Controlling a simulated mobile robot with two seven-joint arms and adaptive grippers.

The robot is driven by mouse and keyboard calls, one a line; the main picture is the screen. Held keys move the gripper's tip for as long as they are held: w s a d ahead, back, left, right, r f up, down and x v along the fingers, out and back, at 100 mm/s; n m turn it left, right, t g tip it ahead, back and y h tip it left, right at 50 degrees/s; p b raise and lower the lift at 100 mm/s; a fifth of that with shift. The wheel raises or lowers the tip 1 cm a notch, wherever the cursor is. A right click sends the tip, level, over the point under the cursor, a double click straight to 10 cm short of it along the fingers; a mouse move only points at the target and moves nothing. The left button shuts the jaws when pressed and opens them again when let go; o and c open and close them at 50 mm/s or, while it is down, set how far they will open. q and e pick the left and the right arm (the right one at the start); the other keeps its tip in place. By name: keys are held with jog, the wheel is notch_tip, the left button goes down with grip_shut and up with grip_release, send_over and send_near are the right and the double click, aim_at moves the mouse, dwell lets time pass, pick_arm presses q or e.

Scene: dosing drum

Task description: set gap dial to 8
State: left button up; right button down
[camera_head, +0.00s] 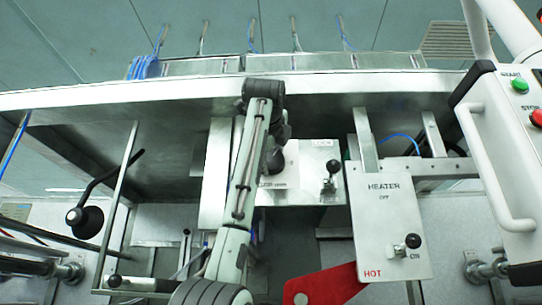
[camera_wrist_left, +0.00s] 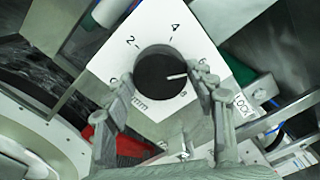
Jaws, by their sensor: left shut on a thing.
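The gap dial (camera_wrist_left: 160,73) is a round black knob on a white plate (camera_wrist_left: 100,68) in the left wrist view. Numbers 0, 2, 4, 6 and 8 surround it. Its white pointer line faces right, between 6 and 8. My left gripper (camera_wrist_left: 160,82) has one finger on each side of the dial and is shut on it. In the head view the left gripper (camera_head: 275,150) is over the left part of the white panel (camera_head: 305,160), and my arm and gripper largely hide the dial. My right gripper is not in view.
A lock lever (camera_head: 330,170) stands right of the dial on the panel. A heater box (camera_head: 385,225) with a switch knob (camera_head: 412,241) and a red plate (camera_head: 330,284) are lower right. A start/stop box (camera_head: 505,150) is at far right. A metal beam (camera_head: 180,95) crosses above.

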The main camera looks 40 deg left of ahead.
pick_arm(q)
jog(key=m, duration=0.3)
jog(key=m+p, duration=0.1)
jog(key=m, duration=0.3)
jog(key=shift+f, duration=0.1)
jog(key=m, duration=0.2)
jog(key=shift+m+p, duration=0.3)
jog(key=shift+m, duration=0.1)
jog(key=shift+w+m, duration=0.1)
jog(key=shift+m, duration=1)
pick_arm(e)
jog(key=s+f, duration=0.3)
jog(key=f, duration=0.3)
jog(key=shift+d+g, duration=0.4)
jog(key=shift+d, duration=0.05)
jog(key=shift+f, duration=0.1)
pick_arm(q)
jog(key=o, duration=1.2)
jog(key=shift+c, duration=0.2)
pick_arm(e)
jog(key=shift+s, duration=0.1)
pick_arm(q)
jog(key=shift+d, duration=0.1)
